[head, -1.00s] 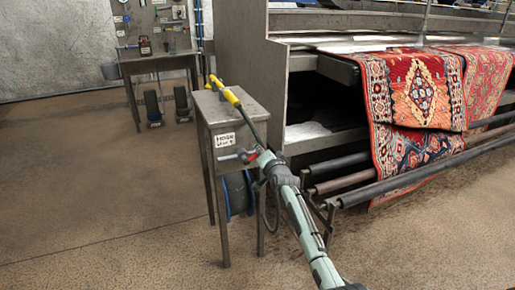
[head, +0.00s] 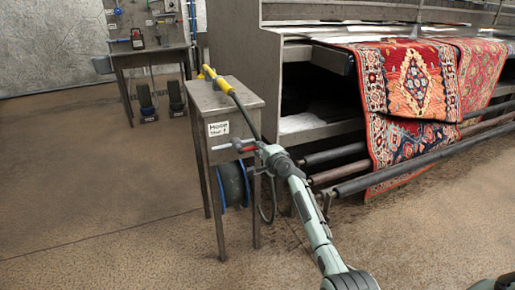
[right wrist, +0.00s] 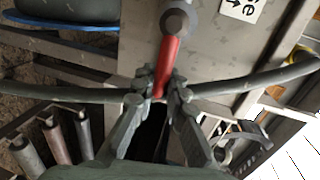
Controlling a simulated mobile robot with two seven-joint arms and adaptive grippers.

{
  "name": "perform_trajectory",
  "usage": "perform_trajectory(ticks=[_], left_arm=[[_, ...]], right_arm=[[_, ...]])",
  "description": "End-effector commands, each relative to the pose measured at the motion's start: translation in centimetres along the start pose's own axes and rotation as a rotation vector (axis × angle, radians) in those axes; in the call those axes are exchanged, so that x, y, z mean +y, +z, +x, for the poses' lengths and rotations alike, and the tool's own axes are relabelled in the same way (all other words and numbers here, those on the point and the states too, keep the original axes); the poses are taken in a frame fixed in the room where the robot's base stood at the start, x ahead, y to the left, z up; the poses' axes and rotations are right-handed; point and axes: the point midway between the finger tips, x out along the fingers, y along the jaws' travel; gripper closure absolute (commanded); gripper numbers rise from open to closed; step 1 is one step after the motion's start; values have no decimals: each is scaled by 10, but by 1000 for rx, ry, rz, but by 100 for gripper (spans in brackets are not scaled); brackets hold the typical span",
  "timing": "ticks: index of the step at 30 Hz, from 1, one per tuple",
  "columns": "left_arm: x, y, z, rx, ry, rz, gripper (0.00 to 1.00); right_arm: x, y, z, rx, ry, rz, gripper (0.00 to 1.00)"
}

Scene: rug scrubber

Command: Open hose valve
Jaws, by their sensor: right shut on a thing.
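The hose valve (head: 226,147) is a grey fitting with a red lever (head: 245,148) on the front of a small metal stand (head: 245,93). A white hose label (head: 218,129) is just above it. My right gripper (head: 258,149) is shut on the red lever, at its right end. In the right wrist view, the red lever (right wrist: 169,57) runs from the round grey valve end (right wrist: 175,21) down between the fingertips (right wrist: 160,86). My left gripper is not in view.
A yellow-handled wand (head: 217,80) lies on the stand. A blue-rimmed hose reel (head: 233,184) is under it, and a dark hose (right wrist: 258,79) passes behind my fingers. A rug machine with rollers (head: 340,173) and a red rug (head: 410,95) stands right.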

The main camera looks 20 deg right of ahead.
Motion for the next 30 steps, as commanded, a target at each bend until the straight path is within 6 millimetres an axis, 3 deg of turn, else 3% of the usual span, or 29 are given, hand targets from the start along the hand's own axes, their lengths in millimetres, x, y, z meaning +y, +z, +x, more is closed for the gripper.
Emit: perform_trajectory(ticks=[12, 13, 18, 30], left_arm=[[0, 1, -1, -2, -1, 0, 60], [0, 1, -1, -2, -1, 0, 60], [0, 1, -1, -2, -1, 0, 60], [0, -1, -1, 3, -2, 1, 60]], right_arm=[[0, 1, 0, -3, 0, 15, 100], [0, 1, 0, -3, 0, 16, 86], [0, 1, 0, -3, 0, 13, 66], [0, 1, -6, -4, -1, 11, 66]])
